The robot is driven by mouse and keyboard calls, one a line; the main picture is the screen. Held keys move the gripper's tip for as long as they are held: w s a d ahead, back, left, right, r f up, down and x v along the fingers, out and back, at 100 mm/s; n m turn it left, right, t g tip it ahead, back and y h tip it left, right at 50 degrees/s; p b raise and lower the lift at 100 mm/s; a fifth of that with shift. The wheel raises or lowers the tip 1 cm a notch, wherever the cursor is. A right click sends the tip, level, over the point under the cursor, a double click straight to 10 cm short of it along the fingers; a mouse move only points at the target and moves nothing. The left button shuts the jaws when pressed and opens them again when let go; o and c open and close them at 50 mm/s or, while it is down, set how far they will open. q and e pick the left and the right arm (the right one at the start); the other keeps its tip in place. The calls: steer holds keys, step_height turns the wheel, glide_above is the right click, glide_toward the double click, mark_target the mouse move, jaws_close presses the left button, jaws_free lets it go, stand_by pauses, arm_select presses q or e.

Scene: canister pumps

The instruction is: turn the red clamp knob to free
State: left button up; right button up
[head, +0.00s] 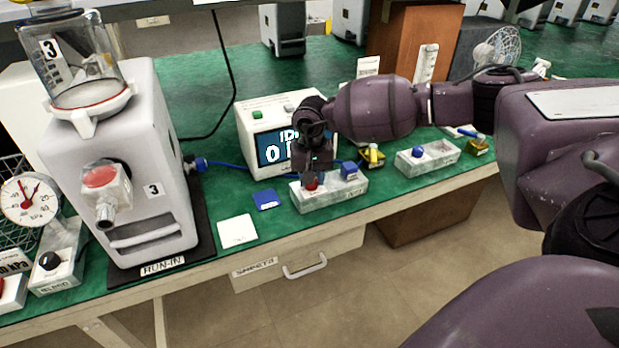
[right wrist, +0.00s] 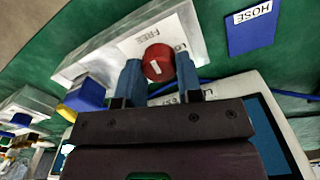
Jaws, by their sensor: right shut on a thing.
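The red clamp knob (head: 311,182) is on the left part of a white block (head: 333,198) at the bench's front edge. In the right wrist view the red knob (right wrist: 157,62) shows a white mark on its top. The label "FREE" (right wrist: 147,33) is printed on the block beside it, with a partly hidden label starting "LO" nearby. My right gripper (head: 311,172) reaches down onto the knob. My left gripper is not in view.
A blue cap (head: 349,170) sits on the same block, right of the knob. A display box (head: 246,125) stands close behind. A blue card (head: 266,199) and a white card (head: 237,231) lie left. Another white block (head: 436,160) is to the right. A canister pump (head: 130,150) stands far left.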

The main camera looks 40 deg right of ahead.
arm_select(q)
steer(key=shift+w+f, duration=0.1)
arm_select(e)
steer(key=shift+n, duration=0.5)
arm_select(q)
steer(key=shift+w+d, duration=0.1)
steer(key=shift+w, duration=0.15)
arm_select(e)
steer(key=o, duration=0.8)
steer(key=shift+c, duration=0.2)
steer(key=shift+o, duration=0.8)
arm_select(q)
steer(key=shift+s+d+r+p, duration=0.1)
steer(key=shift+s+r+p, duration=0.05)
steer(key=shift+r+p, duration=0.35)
arm_select(e)
step_height(320, 180, up, 11)
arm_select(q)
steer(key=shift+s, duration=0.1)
arm_select(e)
steer(key=shift+f, duration=0.1)
